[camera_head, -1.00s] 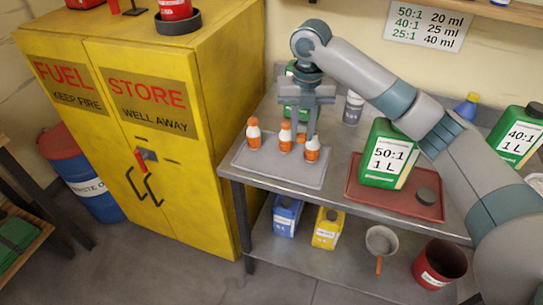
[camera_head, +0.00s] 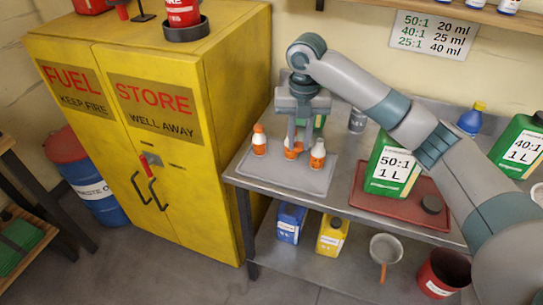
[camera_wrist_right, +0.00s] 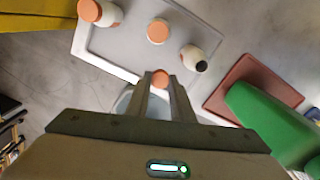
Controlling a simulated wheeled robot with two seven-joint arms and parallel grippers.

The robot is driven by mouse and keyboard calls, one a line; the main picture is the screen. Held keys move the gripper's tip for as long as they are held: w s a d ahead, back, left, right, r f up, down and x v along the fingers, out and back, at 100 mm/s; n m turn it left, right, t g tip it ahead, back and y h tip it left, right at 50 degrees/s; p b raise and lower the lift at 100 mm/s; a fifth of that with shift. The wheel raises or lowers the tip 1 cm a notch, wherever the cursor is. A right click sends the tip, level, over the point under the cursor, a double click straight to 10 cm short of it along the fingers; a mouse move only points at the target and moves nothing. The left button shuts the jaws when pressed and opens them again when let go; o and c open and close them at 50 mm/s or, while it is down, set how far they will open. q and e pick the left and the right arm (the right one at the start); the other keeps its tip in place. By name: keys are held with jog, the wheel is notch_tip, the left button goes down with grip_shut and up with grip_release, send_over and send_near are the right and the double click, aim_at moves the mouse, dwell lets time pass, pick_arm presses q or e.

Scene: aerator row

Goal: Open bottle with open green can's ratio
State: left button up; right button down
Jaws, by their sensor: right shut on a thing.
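Three small white bottles stand on a grey tray (camera_head: 290,181). The left bottle (camera_head: 259,140) has an orange cap. The middle bottle (camera_wrist_right: 158,31) also has an orange cap and is partly hidden behind my fingers in the head view. The right bottle (camera_head: 317,153) shows a dark open mouth in the wrist view (camera_wrist_right: 196,60). My right gripper (camera_wrist_right: 160,84) is shut on a loose orange cap (camera_wrist_right: 160,77), close to the bottles. An open green can (camera_head: 390,166) marked 50:1, 1 L stands on a red tray (camera_head: 375,203). My left gripper is not in view.
Another green can (camera_head: 519,147), marked 40:1, stands right. A wall sign (camera_head: 433,34) reads 50:1 20 ml, 40:1 25 ml, 25:1 40 ml. A yellow cabinet (camera_head: 222,130) borders the table's left side.

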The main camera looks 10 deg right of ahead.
jog(key=p, duration=0.3)
send_over(267, 165)
notch_tip(267, 165, down, 6)
jog(key=shift+a+r, duration=0.1)
jog(key=shift+r, duration=0.05)
notch_tip(267, 165, down, 4)
jog(key=shift+r+p, duration=0.25)
jog(key=shift+p, duration=0.45)
jog(key=shift+f, duration=0.25)
jog(key=shift+f, duration=0.1)
jog(key=c, duration=1.5)
grip_release()
jog(key=shift+c, duration=0.2)
